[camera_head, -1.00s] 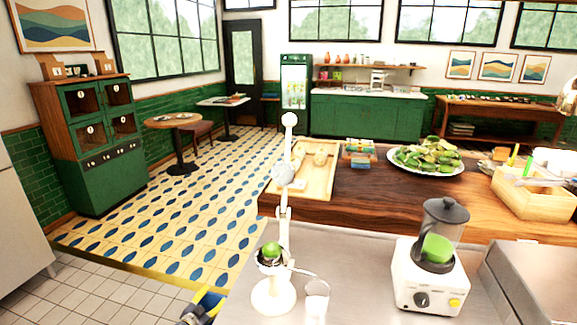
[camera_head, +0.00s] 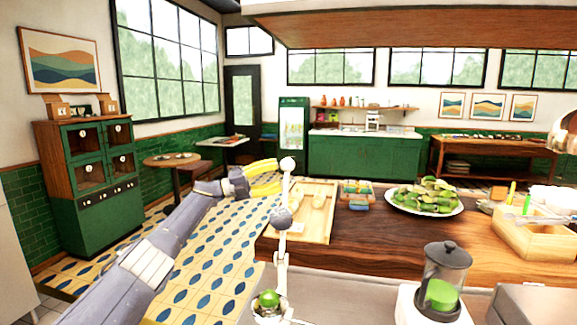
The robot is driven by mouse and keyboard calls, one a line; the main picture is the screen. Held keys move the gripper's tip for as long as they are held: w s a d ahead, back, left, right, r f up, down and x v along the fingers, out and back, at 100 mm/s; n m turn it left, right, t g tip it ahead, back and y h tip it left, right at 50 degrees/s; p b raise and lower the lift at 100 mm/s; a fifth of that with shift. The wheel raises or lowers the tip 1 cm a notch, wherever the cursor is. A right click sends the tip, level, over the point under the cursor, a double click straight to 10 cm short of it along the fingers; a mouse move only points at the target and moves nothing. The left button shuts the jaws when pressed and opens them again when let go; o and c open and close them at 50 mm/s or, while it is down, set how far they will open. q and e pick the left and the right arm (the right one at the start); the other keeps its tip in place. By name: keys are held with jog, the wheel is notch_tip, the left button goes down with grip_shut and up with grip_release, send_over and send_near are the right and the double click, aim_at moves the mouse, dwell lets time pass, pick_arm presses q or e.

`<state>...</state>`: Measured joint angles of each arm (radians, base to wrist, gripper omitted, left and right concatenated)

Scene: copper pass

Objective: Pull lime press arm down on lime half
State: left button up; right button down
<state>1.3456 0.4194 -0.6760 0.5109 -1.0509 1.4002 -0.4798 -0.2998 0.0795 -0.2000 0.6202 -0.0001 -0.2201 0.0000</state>
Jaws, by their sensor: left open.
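The white lime press (camera_head: 281,245) stands on the steel counter at the lower middle, its arm upright with a white ball knob (camera_head: 288,164) on top. A green lime half (camera_head: 268,298) sits in the press cup, below the raised arm. My left gripper (camera_head: 278,176) has yellow fingers and is open. It is at the height of the knob, with its fingertips close to the knob's left side. I cannot tell whether they touch it. My right gripper is not in view. The base of the press is cut off by the bottom edge.
A blender (camera_head: 443,285) stands right of the press. On the wooden counter are a cutting board (camera_head: 322,228), a plate of limes (camera_head: 426,198) and a wooden crate (camera_head: 535,238). The steel counter between press and blender is clear.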

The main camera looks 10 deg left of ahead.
pick_arm(q)
jog(key=s+d+r+m+g+y, duration=0.2)
jog(key=s+d+r+m+g, duration=0.25)
jog(key=d+r+m, duration=0.4)
notch_tip(320, 180, up, 6)
jog(key=m+g+y, duration=0.2)
jog(key=m+y, duration=0.4)
jog(key=y, duration=0.2)
send_over(288, 163)
jog(key=w, duration=0.3)
jog(key=shift+w+d+r, duration=0.15)
jog(key=shift+d+r, duration=0.05)
jog(key=s+a+r+m+y, duration=0.2)
jog(key=s+a+r+y, duration=0.35)
jog(key=r, duration=0.25)
jog(key=shift+t+h, duration=0.35)
jog(key=shift+h, duration=0.1)
jog(key=x, duration=1.6)
jog(key=shift+a+f, duration=0.3)
jog(key=shift+f, duration=0.15)
grip_shut()
jog(key=shift+r, duration=0.1)
